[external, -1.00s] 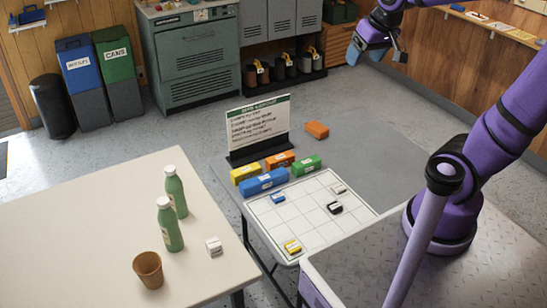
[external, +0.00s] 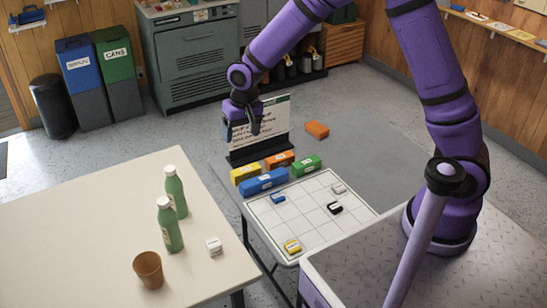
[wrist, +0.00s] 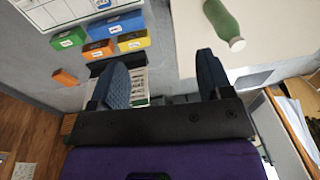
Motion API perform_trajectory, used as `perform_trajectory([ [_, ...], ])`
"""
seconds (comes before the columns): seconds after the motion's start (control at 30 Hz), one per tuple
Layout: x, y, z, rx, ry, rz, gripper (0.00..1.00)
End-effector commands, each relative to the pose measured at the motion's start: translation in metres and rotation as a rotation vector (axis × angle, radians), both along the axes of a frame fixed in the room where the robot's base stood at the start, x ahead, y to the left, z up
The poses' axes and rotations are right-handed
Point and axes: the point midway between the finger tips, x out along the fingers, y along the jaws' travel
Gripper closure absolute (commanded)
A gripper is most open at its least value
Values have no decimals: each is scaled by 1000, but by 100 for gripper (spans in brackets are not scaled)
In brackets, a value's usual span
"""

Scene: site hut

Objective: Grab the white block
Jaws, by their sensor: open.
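A white block (external: 214,246) sits on the cream table (external: 80,220), right of the green bottles and near the table's right edge. Another whitish block (external: 338,188) lies on the white grid board (external: 310,226). My gripper (external: 241,134) is high in front of the sign, away from both blocks. In the wrist view my gripper (wrist: 161,68) has its two blue fingers wide apart with nothing between them. Neither white block can be made out in the wrist view.
Green bottles (external: 169,226) and a brown cup (external: 148,271) stand on the cream table. Blue (external: 264,181), yellow, orange and green boxes line the board's far edge, before the sign (external: 272,122). Blue, black (external: 334,208) and yellow blocks lie on the board.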

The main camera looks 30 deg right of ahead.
Motion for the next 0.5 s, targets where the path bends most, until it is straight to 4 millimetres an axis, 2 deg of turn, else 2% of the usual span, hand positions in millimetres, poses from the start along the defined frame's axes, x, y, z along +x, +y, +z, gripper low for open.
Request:
perform_trajectory([
  [0.03,-2,17,-21,-10,15,6,28],
  [0.3,-25,90,-125,-49,67,7,28],
  [0.5,-50,124,-190,-77,90,6,28],
])
